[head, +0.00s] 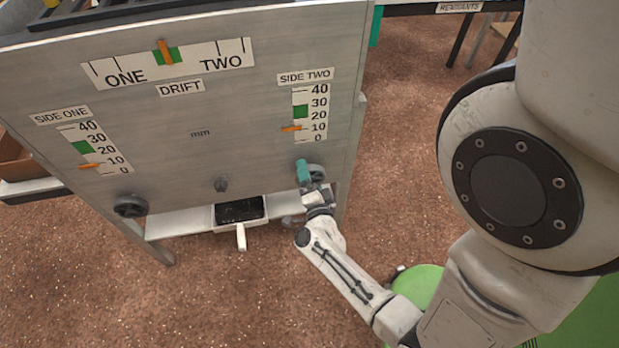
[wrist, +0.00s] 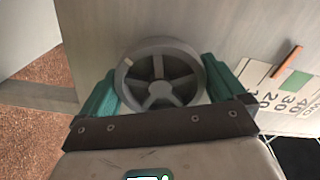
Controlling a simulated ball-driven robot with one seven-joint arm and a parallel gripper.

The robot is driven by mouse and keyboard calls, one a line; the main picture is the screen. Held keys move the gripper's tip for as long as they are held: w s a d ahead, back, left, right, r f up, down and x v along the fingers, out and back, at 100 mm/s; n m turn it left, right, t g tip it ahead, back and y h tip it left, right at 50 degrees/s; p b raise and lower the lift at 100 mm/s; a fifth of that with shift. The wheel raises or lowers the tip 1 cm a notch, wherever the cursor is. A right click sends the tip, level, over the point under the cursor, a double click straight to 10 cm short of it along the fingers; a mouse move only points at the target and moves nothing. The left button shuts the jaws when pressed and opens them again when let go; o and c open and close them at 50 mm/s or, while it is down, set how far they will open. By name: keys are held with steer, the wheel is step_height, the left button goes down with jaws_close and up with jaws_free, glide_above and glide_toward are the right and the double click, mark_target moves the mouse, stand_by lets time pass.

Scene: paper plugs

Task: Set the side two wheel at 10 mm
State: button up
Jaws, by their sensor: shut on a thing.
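The side two wheel (wrist: 160,80) is a grey spoked handwheel on the metal panel, below the side two scale. In the head view the wheel (head: 316,172) is partly hidden by my gripper (head: 306,172). In the wrist view the teal fingers of my gripper (wrist: 160,88) sit on either side of the wheel's rim, shut on it. The side two scale (head: 310,113) runs from 0 to 40, with a green band between about 20 and 30. Its orange pointer (head: 292,128) stands at about 10. Part of this scale (wrist: 288,90) also shows tilted in the wrist view.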

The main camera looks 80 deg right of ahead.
steer(key=m+b, duration=0.1)
steer(key=m, duration=0.4)
steer(key=shift+f+m, duration=0.1)
steer(key=shift+m, duration=0.2)
steer(key=shift+m+b, duration=0.85)
steer(key=shift+m, duration=1.35)
steer(key=o, duration=0.6)
steer(key=v, duration=1.1)
steer(key=shift+d, duration=0.1)
